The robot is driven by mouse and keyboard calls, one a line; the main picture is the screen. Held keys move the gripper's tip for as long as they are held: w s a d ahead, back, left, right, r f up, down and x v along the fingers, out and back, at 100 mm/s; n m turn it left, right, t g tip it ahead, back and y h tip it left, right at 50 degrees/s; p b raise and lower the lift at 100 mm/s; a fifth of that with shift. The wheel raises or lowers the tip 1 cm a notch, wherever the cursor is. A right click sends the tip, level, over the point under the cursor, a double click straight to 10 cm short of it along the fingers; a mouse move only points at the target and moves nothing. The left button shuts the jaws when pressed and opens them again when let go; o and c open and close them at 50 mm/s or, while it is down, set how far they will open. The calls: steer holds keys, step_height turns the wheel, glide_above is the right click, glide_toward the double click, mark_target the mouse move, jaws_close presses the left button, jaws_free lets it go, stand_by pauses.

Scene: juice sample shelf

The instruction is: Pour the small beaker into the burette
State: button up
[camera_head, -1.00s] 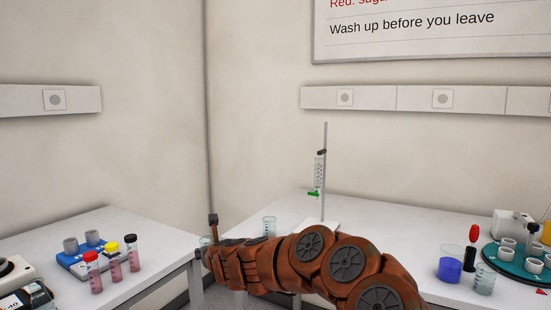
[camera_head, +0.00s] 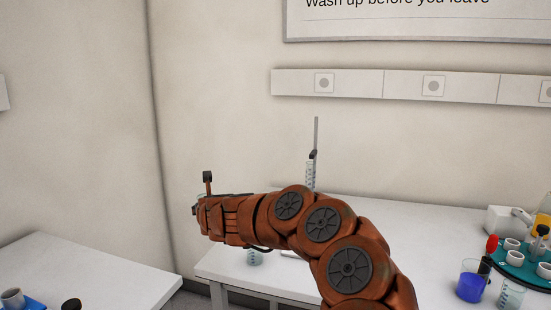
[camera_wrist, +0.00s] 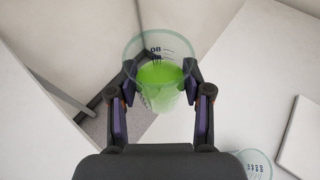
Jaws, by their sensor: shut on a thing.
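My gripper (camera_wrist: 160,95) is shut on the small beaker (camera_wrist: 160,92), a clear beaker with green liquid and dark markings, in the wrist view. In the head view my gripper (camera_head: 203,215) is at the left end of the arm, above the front left corner of the right-hand bench; the held beaker is mostly hidden there. The burette (camera_head: 311,173) stands upright on its rod (camera_head: 316,135), to the right of my gripper. My arm hides the burette's lower part and most of its stand. The stand's white base (camera_wrist: 302,138) shows at the right edge of the wrist view.
Another clear beaker (camera_head: 255,258) stands on the bench below my arm; it also shows in the wrist view (camera_wrist: 255,165). A beaker of blue liquid (camera_head: 472,285), a clear beaker (camera_head: 511,295) and a teal carousel (camera_head: 520,268) stand at the right. A gap separates the two benches.

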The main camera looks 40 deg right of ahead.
steer(key=s+d+r+m+g+h+p, duration=0.1)
steer(key=s+d+r, duration=0.3)
steer(key=d, duration=0.5)
steer(key=s+d+r+m+g+h+p, duration=0.1)
steer(key=s+d+r+m+h+p, duration=0.2)
steer(key=d+r, duration=0.4)
steer(key=s+d+p, duration=0.1)
steer(key=s+d, duration=0.1)
steer(key=d, duration=0.1)
steer(key=shift+s+d+g+p, duration=0.2)
steer(key=shift+s+g+p, duration=0.1)
steer(key=shift+g, duration=0.1)
steer(key=s+d+r+m+t+y+p, duration=0.3)
steer(key=d+r+m+p, duration=0.1)
steer(key=r+m, duration=0.2)
steer(key=shift+r+m+t, duration=0.2)
steer(key=shift+m+t, duration=0.1)
steer(key=shift+m, duration=0.6)
